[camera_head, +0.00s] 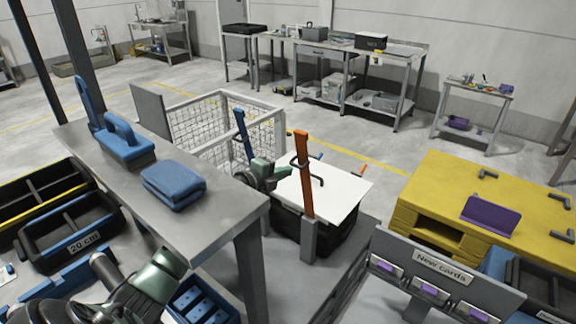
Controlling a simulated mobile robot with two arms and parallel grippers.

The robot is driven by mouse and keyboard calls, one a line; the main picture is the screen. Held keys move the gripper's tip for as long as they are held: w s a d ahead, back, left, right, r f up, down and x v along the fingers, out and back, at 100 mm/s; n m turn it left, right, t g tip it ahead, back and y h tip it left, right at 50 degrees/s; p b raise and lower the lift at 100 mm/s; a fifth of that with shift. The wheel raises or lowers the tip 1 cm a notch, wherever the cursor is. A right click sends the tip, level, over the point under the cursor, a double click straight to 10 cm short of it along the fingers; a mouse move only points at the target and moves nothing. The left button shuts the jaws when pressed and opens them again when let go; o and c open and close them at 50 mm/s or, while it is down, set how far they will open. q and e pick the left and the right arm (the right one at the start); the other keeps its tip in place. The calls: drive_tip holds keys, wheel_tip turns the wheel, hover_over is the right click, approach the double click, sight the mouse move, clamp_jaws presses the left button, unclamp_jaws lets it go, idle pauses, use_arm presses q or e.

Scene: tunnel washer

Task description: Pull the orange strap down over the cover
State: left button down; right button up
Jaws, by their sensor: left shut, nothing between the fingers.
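The orange strap (304,178) stands upright, rising from a grey post at the front of a black bin (339,243). The white cover (341,192) lies flat on top of the bin, behind and beside the strap. My left gripper (290,176) is shut and empty, just left of the strap at about its middle height. Thin dark curved parts show on both sides of the strap; I cannot tell whether the gripper touches it. A blue strap (243,138) leans upright left of the gripper. My right gripper is not in view.
A wire cage (205,122) stands behind. A yellow stand (450,190) and a "New cards" rack (440,268) are at right.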

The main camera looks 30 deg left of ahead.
use_arm(q)
drive_tip(key=shift+w+d, duration=0.1)
drive_tip(key=shift+w, duration=0.75)
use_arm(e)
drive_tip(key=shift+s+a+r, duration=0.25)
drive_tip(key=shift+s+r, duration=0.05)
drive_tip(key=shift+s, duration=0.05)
use_arm(q)
drive_tip(key=shift+w+r, duration=0.1)
